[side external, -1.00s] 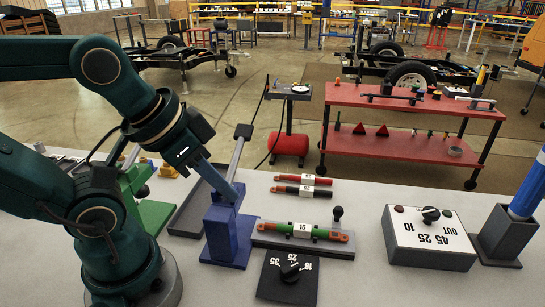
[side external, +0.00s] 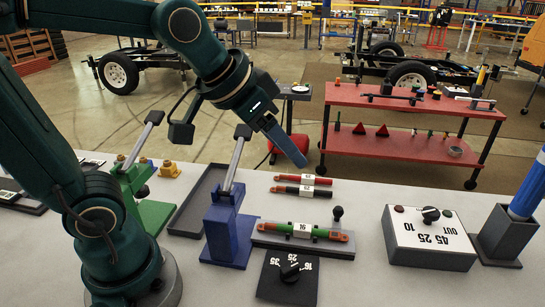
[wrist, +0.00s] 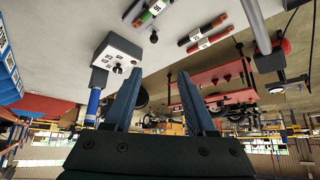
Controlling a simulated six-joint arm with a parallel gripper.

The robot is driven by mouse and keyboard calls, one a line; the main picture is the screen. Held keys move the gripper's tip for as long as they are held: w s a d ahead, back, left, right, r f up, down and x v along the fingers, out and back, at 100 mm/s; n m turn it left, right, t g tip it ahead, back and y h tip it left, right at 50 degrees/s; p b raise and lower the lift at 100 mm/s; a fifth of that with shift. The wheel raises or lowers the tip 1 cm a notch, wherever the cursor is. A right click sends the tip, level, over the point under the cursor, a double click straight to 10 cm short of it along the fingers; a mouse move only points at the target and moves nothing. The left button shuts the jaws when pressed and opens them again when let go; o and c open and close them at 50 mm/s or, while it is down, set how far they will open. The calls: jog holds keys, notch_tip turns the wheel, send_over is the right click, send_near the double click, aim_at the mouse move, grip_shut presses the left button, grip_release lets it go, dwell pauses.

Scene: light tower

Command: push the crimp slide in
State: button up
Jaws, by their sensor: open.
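My gripper (side external: 300,158) is in the air above the bench, up and right of the blue press (side external: 228,235). It is open and empty, its two fingers spread in the wrist view (wrist: 158,75). The blue press has a raised grey lever with a dark tip (side external: 243,131). Right of it, a green cable with a white "16" tag (side external: 302,231) lies along a grey plate (side external: 277,244). I cannot tell for certain which part is the crimp slide.
A dial plate marked 16, 25, 35 (side external: 288,276) lies in front. Red (side external: 303,180) and black (side external: 301,190) tagged cables lie behind the plate. A dial box (side external: 430,238) and a blue cylinder in a holder (side external: 498,240) stand right. A green press (side external: 145,205) and dark tray (side external: 198,200) are left.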

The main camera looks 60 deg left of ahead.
jog(key=w+d+f+g, duration=0.1)
jog(key=w+f, duration=0.4)
jog(key=w, duration=0.4)
jog(key=g, duration=0.2)
send_over(339, 207)
jog(key=s, duration=0.3)
notch_tip(339, 207, down, 6)
jog(key=shift+w+a+f+m, duration=0.1)
jog(key=shift+w+f+m, duration=0.3)
jog(key=shift+f, duration=0.4)
jog(key=shift+x, duration=1.9)
grip_shut()
